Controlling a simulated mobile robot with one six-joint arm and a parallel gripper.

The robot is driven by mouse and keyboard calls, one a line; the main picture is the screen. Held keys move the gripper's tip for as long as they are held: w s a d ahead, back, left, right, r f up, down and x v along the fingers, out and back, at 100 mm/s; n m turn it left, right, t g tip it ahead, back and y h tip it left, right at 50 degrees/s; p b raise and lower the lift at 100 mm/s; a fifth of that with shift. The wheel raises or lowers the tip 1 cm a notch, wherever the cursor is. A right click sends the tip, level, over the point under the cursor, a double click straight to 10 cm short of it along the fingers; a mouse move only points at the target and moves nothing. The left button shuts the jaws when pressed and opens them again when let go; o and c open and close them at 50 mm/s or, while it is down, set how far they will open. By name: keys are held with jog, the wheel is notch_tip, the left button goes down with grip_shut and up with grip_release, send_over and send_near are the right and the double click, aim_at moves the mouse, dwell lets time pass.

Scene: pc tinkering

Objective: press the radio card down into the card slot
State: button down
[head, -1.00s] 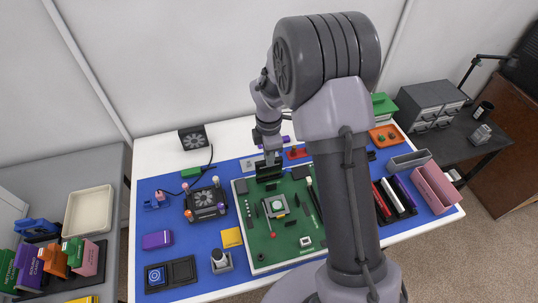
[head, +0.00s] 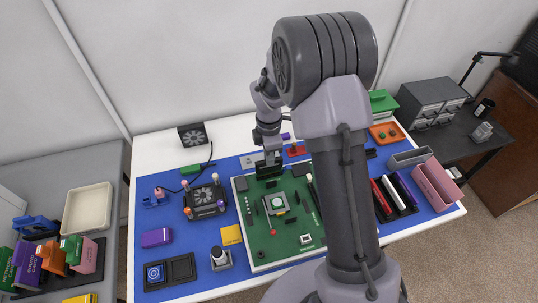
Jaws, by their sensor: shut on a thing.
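My gripper (head: 268,160) points down over the back edge of the green motherboard (head: 262,248). It is shut on a dark, upright piece that I take to be the radio card (head: 269,172). The card's lower edge is at or just above the board. The card slot lies under or behind the card and gripper, and I cannot make it out. I cannot tell how deep the card sits.
My arm hides the board's right side. A fan cooler (head: 204,199) and a yellow box (head: 231,235) lie left of the board on the blue mat (head: 180,220). Card racks stand at right.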

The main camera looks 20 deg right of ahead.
jog(key=shift+f, duration=0.5)
jog(key=c, duration=1.3)
grip_release()
jog(key=shift+c, duration=0.2)
notch_tip(320, 180, up, 5)
jog(key=p, duration=0.4)
jog(key=shift+r, duration=0.2)
jog(key=shift+f, duration=0.1)
